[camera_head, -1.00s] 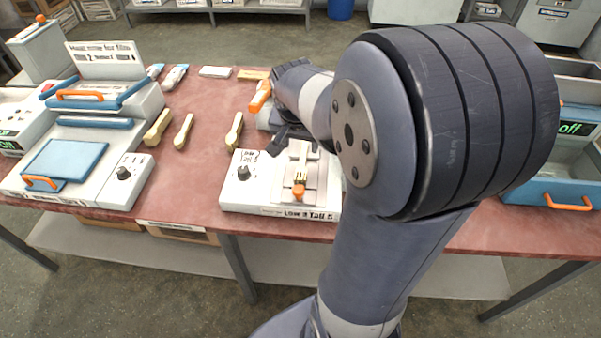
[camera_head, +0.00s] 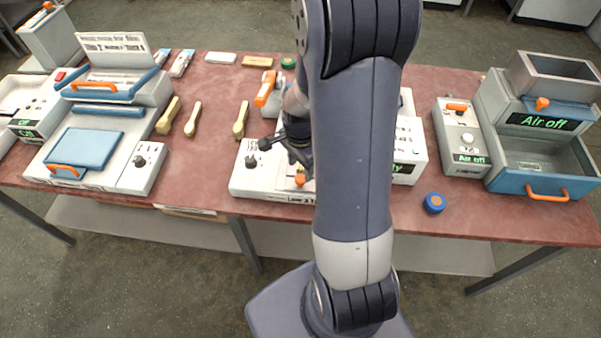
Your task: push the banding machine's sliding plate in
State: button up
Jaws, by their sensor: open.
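The white machine (camera_head: 262,182) at the front middle of the table has a black dial and a small orange knob (camera_head: 300,180) on its top; I take it for the banding machine. In the earlier frame a pale sliding plate shows behind this knob. Now my gripper and arm hide most of the plate, so I cannot tell how far in it is. My gripper (camera_head: 285,150) is dark, open and seen from above and behind. It is over the machine's top, just behind the knob. I cannot tell whether it touches anything.
An orange lever (camera_head: 266,88) stands behind the machine.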

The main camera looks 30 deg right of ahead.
aim_at(300, 178)
jog(key=shift+f, duration=2.35)
grip_shut()
